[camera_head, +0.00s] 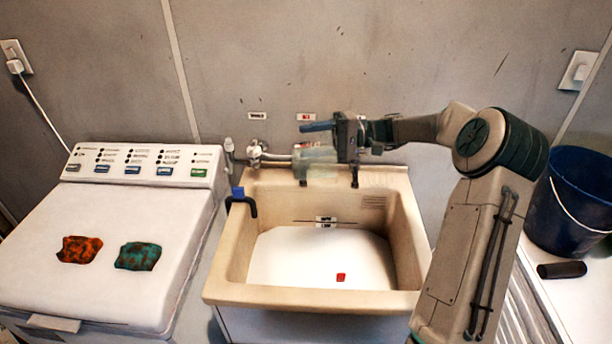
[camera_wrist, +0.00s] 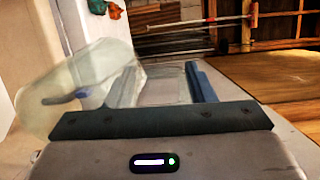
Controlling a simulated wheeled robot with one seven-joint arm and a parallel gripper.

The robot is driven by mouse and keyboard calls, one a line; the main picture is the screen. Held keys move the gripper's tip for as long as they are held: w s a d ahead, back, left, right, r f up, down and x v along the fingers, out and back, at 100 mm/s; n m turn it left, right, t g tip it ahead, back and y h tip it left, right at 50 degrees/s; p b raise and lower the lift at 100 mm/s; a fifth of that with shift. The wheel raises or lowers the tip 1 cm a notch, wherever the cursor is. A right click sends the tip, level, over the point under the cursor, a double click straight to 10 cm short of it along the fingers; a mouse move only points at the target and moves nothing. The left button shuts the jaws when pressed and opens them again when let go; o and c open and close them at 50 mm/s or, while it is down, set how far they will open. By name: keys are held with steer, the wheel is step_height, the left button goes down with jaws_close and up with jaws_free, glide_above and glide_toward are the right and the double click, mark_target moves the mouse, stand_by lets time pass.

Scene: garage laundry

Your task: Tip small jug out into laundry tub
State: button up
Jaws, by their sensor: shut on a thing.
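A small translucent, pale jug (camera_head: 316,168) is at the back of the beige laundry tub (camera_head: 236,262), above its rear rim and in front of the tap. My gripper (camera_head: 325,140) reaches in from the right and is shut on the jug. In the wrist view the see-through jug (camera_wrist: 92,82) shows tilted at the left, across one finger of my gripper (camera_wrist: 163,88). Its mouth and any contents are not clear. A small red piece (camera_head: 341,277) lies on the white tub floor.
The tap (camera_head: 256,153) is just left of the jug. A blue-topped dark hook (camera_head: 240,198) sits on the tub's left rim. A washing machine (camera_head: 105,250) with two cloths stands left.

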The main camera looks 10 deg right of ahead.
steer(key=h, duration=0.1)
steer(key=r+h+p, duration=0.1)
steer(key=h, duration=0.1)
steer(key=shift+a, duration=0.1)
steer(key=shift+f+h, duration=0.2)
steer(key=shift+h, duration=0.2)
steer(key=r+h+p, duration=0.1)
steer(key=h, duration=0.1)
steer(key=shift+r+h+p, duration=0.15)
steer(key=shift+h+p, duration=0.25)
steer(key=h, duration=0.1)
steer(key=h+p, duration=0.1)
steer(key=shift+s+a+r+t+h, duration=0.1)
steer(key=shift+r+t+h, duration=0.05)
steer(key=shift+t+h, duration=0.15)
steer(key=shift+f+h+p, duration=0.2)
steer(key=shift+h+p, duration=0.1)
steer(key=shift+h, duration=0.5)
steer(key=shift+d, duration=0.2)
steer(key=shift+r, duration=0.1)
